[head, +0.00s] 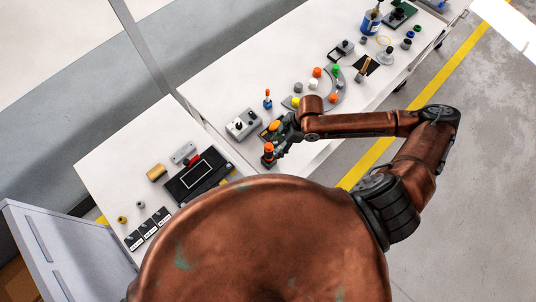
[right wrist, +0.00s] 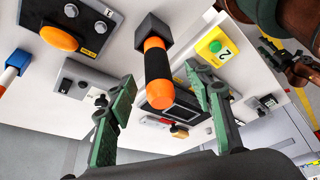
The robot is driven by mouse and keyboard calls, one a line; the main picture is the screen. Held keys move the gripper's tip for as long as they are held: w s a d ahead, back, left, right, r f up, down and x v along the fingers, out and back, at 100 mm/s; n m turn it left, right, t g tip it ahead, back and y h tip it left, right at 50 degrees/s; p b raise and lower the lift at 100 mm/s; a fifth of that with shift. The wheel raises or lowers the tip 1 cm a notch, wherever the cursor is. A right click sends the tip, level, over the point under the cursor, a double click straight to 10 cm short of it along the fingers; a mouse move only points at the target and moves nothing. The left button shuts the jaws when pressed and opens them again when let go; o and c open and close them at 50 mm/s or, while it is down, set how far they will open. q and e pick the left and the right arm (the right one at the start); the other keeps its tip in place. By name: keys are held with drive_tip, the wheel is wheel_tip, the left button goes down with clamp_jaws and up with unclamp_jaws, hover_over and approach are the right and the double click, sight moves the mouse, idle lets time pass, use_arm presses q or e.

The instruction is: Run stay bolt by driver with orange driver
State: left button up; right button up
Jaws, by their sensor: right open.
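The orange driver (right wrist: 157,75) has an orange and black handle and stands in a dark square holder (right wrist: 153,28) in the right wrist view. In the head view the orange driver (head: 268,147) is near the table's front edge, beside my right gripper (head: 285,143). My right gripper (right wrist: 160,100) is open, with one green finger on each side of the handle in the picture; I see no contact. A dark gripper, apparently my left one (right wrist: 285,58), shows at the right edge of the right wrist view; its jaws are unclear. I cannot make out the stay bolt.
A yellow-green box marked 2 (right wrist: 215,47) is on the other side. A black tablet-like panel (head: 197,174) lies left.

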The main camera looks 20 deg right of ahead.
sight(269, 154)
drive_tip(key=shift+w+x, duration=0.1)
drive_tip(key=shift+x, duration=2.1)
drive_tip(key=shift+w+x, duration=0.15)
drive_tip(key=shift+x, duration=2.05)
drive_tip(key=shift+d, duration=0.2)
drive_tip(key=shift+c, duration=0.4)
clamp_jaws()
